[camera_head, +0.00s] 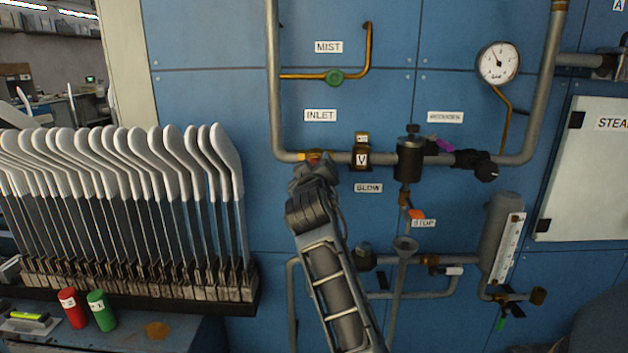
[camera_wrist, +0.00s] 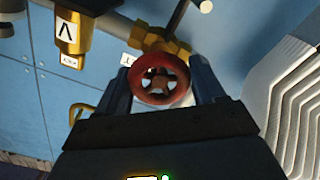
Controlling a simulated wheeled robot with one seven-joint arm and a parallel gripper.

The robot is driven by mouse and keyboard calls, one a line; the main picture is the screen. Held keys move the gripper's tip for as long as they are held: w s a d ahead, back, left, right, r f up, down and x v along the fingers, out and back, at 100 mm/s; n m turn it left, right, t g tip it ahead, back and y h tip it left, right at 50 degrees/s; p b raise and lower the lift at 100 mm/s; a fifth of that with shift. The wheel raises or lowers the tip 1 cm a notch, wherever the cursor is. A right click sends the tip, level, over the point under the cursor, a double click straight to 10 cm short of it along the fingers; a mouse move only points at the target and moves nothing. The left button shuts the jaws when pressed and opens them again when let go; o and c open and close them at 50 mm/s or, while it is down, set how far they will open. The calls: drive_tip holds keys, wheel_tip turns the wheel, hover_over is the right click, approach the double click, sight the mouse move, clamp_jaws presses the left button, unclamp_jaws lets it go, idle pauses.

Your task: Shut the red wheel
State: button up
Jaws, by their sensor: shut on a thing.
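The red wheel (camera_wrist: 157,80) is a small spoked handwheel on a brass valve (camera_wrist: 160,41). In the wrist view it sits between the two fingers of my gripper (camera_wrist: 163,84), which is shut on its rim. In the head view my gripper (camera_head: 313,166) reaches up to the pipe below the INLET label (camera_head: 320,115). There the wheel is mostly hidden behind my gripper, with only a bit of red (camera_head: 314,154) showing. I cannot tell from the wheel how far the valve is turned.
A brass fitting marked V (camera_head: 361,159) is right of the wheel on the grey pipe (camera_head: 273,90). White sock boards (camera_head: 120,160) stand in a rack at left. A black cylinder (camera_head: 409,158) and gauge (camera_head: 498,63) are further right.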

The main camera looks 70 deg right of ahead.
drive_tip(key=m+b, duration=0.2)
drive_tip(key=m, duration=0.1)
drive_tip(key=m+b, duration=0.1)
drive_tip(key=shift+f+m+b, duration=0.3)
drive_tip(key=shift+m, duration=0.1)
drive_tip(key=m+b, duration=0.3)
drive_tip(key=shift+s+m, duration=0.1)
drive_tip(key=shift+m, duration=0.2)
drive_tip(key=m+b, duration=0.5)
drive_tip(key=m, duration=0.2)
drive_tip(key=shift+d+b, duration=0.1)
drive_tip(key=shift+b, duration=0.25)
drive_tip(key=m+b, duration=0.4)
drive_tip(key=m, duration=0.1)
drive_tip(key=shift+f+m, duration=0.1)
drive_tip(key=shift+m, duration=0.2)
drive_tip(key=m+b, duration=0.3)
drive_tip(key=m, duration=0.1)
drive_tip(key=shift+s+m, duration=0.1)
drive_tip(key=shift+m, duration=0.2)
drive_tip(key=o, duration=1)
drive_tip(key=shift+r, duration=0.2)
